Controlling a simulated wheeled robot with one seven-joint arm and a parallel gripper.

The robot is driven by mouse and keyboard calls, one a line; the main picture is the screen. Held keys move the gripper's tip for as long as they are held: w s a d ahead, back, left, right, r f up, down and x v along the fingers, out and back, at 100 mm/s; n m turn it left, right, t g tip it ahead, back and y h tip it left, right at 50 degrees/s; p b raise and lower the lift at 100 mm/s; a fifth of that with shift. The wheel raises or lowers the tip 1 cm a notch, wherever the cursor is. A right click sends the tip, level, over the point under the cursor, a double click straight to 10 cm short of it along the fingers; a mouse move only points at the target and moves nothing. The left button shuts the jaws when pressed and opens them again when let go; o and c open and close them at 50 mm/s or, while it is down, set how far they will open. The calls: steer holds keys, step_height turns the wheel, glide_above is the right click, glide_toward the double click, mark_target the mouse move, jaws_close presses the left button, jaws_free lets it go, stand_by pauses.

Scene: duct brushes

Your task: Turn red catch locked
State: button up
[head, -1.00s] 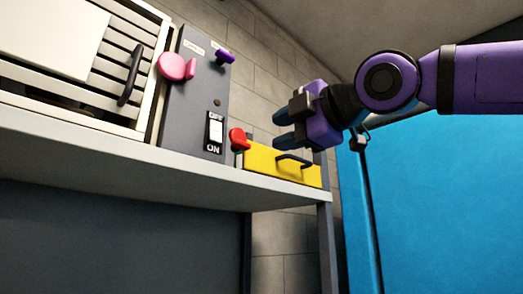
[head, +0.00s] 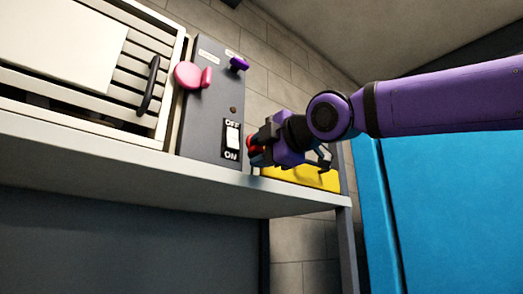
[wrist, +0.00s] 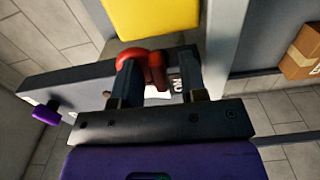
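The red catch (head: 251,143) is on the right edge of the grey control panel (head: 212,75), just right of the ON/OFF switch (head: 232,137). In the head view my gripper (head: 258,156) is at the catch and hides part of it. In the wrist view the red catch (wrist: 152,65) lies between the two fingers of my gripper (wrist: 160,82). The fingers are apart, with a gap between the catch and the right finger. The left finger is close to the catch; I cannot tell whether it touches.
A yellow box (head: 310,178) sits right of the panel on the shelf (head: 150,162), partly behind my gripper. A pink knob (head: 190,75) and a purple knob (head: 239,63) stick out higher on the panel. A louvred unit (head: 110,70) stands left.

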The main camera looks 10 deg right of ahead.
steer(key=shift+c, duration=0.4)
jaws_close()
steer(key=shift+m, duration=0.4)
steer(key=m, duration=1.2)
steer(key=shift+m, duration=2.4)
